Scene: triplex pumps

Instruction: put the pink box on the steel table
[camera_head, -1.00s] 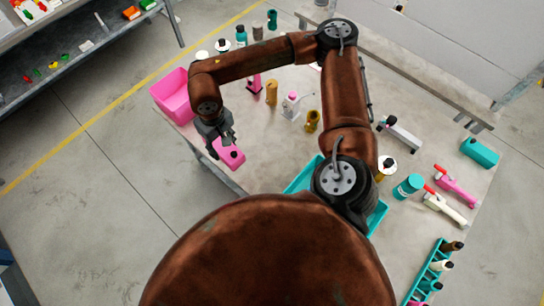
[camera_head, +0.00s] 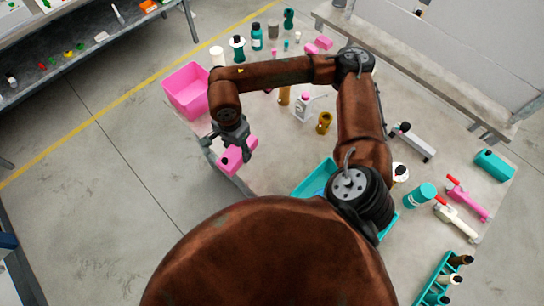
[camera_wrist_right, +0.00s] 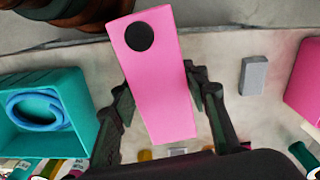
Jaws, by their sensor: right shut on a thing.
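The pink box (camera_head: 240,154), with a round black spot on it, is held in my right gripper (camera_head: 236,147) at the table's left edge. In the wrist view the same pink box (camera_wrist_right: 160,85) stands between the two dark fingers of the right gripper (camera_wrist_right: 160,108), which are shut on its sides. It appears raised off the table. The speckled grey worktable (camera_head: 285,150) lies under my right arm. A second grey bench (camera_head: 440,75) stands at the upper right. I cannot tell by look which one is steel. My left gripper is not in view.
A pink open bin (camera_head: 187,92) stands at the table's left corner. Bottles (camera_head: 257,38) line the far edge. A brown cup (camera_head: 324,123), a white dispenser (camera_head: 304,106) and a teal tray (camera_head: 315,177) crowd the middle. A shelf (camera_head: 60,60) stands at the upper left, beyond open floor.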

